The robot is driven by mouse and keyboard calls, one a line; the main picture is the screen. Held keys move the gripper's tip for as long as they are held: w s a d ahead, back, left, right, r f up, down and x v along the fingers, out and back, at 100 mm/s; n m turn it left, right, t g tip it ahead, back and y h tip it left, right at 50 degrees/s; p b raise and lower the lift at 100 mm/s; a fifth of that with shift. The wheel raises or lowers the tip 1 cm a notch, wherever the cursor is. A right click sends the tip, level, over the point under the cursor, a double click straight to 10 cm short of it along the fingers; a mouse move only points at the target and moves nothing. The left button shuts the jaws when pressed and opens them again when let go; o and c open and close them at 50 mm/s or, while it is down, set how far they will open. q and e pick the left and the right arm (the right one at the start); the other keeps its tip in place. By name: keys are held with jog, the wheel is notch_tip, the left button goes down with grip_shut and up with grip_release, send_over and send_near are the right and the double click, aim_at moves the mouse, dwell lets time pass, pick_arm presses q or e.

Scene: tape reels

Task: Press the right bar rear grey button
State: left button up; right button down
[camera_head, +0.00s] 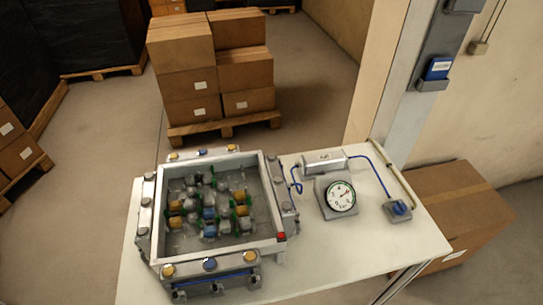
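A grey metal box (219,250) with an open top stands on the white table. Its right bar (283,195) runs along the right wall from rear to front. The right bar rear grey button (272,158) is small, at the bar's far end near the box's rear right corner. Other grey buttons sit further forward on the same bar. Whether any button is pressed in is too small to tell. Neither gripper is in view.
The white table (335,253) also bears a round gauge (341,196), a grey cylinder unit (324,162) with blue hoses and a small blue-knobbed box (398,208). Orange and blue buttons sit on the front bar (210,275). A pillar rises behind the table's right side.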

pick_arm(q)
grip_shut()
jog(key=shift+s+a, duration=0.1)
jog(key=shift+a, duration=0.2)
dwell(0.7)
